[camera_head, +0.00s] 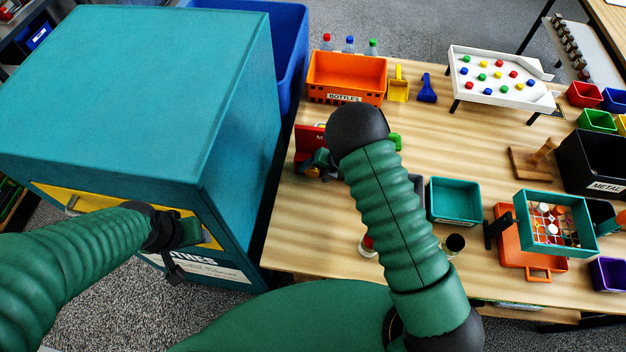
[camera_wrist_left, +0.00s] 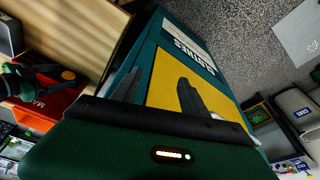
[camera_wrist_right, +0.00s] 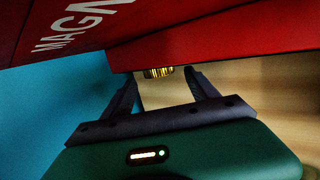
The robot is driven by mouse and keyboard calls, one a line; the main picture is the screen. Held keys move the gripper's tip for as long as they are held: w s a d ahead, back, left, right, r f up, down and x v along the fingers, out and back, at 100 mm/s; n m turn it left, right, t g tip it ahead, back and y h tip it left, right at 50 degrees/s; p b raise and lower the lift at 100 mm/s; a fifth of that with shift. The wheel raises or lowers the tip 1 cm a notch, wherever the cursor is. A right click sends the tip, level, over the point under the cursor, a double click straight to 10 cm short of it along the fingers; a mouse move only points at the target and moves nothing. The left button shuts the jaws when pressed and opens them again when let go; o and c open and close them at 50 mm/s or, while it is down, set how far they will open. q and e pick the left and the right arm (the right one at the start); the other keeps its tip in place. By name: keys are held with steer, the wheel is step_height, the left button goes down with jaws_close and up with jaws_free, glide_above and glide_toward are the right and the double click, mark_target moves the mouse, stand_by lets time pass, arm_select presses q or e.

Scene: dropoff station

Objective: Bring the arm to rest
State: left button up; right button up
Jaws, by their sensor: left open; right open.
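My left arm comes in from the left in the head view, and its gripper (camera_head: 184,252) hangs at the front of the teal cabinet (camera_head: 130,85). In the left wrist view the left gripper's fingers (camera_wrist_left: 158,92) are apart and empty in front of the cabinet's yellow panel (camera_wrist_left: 168,75). My right arm bends over the table, its gripper (camera_head: 320,162) partly hidden beside a red bin (camera_head: 303,140). In the right wrist view the right gripper's fingers (camera_wrist_right: 162,88) are apart under the red bin lettered "MAGN" (camera_wrist_right: 225,30). A small brass-coloured piece (camera_wrist_right: 158,72) shows beyond the fingertips; contact is unclear.
The wooden table (camera_head: 460,120) holds an orange bottles bin (camera_head: 345,75), a white sloped tray (camera_head: 495,72), a teal bin (camera_head: 454,202), a teal crate (camera_head: 556,225) and a black metal bin (camera_head: 595,160). A blue bin (camera_head: 290,45) stands behind the cabinet. Bare tabletop shows around mid-table.

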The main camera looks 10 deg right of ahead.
steer(key=shift+s+d+f, duration=0.1)
steer(key=shift+s+f+b, duration=0.25)
steer(key=shift+s+b, duration=0.1)
steer(key=shift+s+a, duration=0.4)
steer(key=shift+s, duration=0.3)
steer(key=shift+s+a+r, duration=0.15)
steer(key=shift+s+a, duration=0.25)
steer(key=shift+s, duration=0.25)
steer(key=shift+s+a+b, duration=0.2)
steer(key=shift+b, duration=0.15)
steer(key=shift+s+a+b, duration=0.3)
steer(key=shift+s, duration=0.95)
arm_select(q)
steer(key=shift+w+d+f, duration=0.35)
steer(key=shift+w+f, duration=0.1)
steer(key=shift+f, duration=0.2)
steer(key=shift+w+d+f, duration=0.3)
steer(key=shift+w+f, duration=0.15)
steer(key=shift+f, duration=0.15)
arm_select(e)
steer(key=shift+a, duration=0.1)
arm_select(q)
steer(key=shift+a, duration=0.1)
